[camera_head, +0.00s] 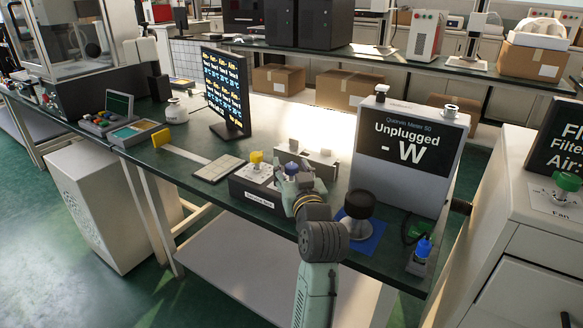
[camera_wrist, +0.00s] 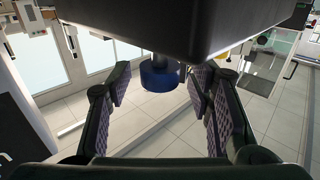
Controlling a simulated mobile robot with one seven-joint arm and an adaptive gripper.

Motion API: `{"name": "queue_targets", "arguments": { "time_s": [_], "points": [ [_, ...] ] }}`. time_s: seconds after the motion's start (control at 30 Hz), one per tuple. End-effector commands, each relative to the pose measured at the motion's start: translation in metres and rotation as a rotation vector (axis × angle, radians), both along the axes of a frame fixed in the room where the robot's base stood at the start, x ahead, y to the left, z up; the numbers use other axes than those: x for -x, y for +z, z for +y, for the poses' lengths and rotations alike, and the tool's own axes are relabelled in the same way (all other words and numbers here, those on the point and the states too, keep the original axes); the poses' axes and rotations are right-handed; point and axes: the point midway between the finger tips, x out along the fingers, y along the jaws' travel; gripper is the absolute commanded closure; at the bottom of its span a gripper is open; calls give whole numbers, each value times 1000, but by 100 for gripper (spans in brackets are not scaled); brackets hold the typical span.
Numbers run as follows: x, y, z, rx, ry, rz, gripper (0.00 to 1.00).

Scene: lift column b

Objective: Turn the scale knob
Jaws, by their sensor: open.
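A black box (camera_head: 237,187) stands on the green bench top, with a label on its front too small to read for sure. It carries a yellow knob (camera_head: 256,157) on a pale plate and a blue knob (camera_head: 291,168) to its right. I cannot tell from the label which is the scale knob. My gripper (camera_head: 287,180) is at the blue knob and partly hides it. In the wrist view my gripper (camera_wrist: 161,90) is open, with purple ribbed pads apart. The blue knob (camera_wrist: 162,76) shows between and just beyond them, with gaps on both sides.
A meter reading "Unplugged - W" (camera_head: 402,150) stands right of my gripper. A black round knob (camera_head: 359,204) on a blue mat (camera_head: 361,236) is close to my arm. A dark text screen (camera_head: 226,92) and a flat pale panel (camera_head: 218,168) are to the left.

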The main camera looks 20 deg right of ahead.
Motion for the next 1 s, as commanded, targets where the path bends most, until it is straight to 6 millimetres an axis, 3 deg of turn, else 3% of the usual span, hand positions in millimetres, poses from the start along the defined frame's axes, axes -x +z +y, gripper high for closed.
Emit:
{"name": "queue_targets", "arguments": {
  "time_s": [0.5, 0.7, 1.0],
  "points": [
    [97, 0, 11, 1, -3, -1, 53],
    [111, 0, 13, 1, -2, 0, 53],
    [112, 0, 14, 1, -1, 0, 53]
  ]
}}
